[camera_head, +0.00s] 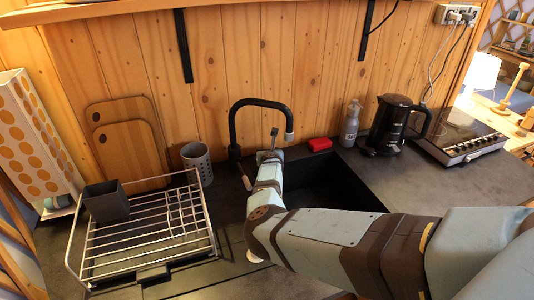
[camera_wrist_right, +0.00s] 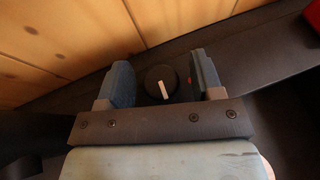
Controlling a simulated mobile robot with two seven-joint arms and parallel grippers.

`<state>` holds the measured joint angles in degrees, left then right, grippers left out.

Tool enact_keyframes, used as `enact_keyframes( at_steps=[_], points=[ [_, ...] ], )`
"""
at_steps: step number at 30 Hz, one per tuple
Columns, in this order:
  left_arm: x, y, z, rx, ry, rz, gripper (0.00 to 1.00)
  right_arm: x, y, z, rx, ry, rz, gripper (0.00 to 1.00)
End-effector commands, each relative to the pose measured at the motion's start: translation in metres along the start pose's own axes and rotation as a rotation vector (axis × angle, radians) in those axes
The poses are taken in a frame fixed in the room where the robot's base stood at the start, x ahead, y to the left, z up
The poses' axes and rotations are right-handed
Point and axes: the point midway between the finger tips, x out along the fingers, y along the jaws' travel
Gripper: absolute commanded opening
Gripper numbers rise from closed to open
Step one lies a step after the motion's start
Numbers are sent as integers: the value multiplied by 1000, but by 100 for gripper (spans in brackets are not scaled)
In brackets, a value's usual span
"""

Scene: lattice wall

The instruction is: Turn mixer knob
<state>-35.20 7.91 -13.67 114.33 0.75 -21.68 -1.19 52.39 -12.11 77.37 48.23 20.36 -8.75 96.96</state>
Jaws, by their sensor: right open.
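The black mixer tap (camera_head: 240,112) stands behind the sink, its curved spout rising and bending to the right. My right arm reaches in from the right over the sink, with its gripper (camera_head: 269,154) close to the tap's base. In the right wrist view a round black knob (camera_wrist_right: 160,80) with a white mark sits between the two fingers of my right gripper (camera_wrist_right: 163,86). The fingers are apart, one on each side of the knob, with a visible gap at each side. The knob is not clear in the head view. My left gripper is not in view.
The dark sink basin (camera_head: 345,192) lies under my right arm. A wire dish rack (camera_head: 150,238) stands at the left, with a grey cup (camera_head: 197,160) behind it. A red block (camera_head: 320,144), a bottle (camera_head: 350,123) and a black kettle (camera_head: 390,125) stand at the right.

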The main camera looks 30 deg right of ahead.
Motion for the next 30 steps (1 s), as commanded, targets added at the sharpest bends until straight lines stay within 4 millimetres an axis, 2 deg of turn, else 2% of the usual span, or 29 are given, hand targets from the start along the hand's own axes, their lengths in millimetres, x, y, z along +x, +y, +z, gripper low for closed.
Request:
enact_keyframes(
  at_steps=[3,9,10,20,30],
  points=[
    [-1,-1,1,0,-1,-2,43,0,0,0,0,0,0,60],
    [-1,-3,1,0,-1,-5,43,0,0,0,0,0,0,14],
    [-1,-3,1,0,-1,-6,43,0,0,0,0,0,0,11],
    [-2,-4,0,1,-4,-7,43,0,-1,0,-17,1,36,11],
    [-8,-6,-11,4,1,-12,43,0,-2,2,-103,1,241,11]
  ],
)
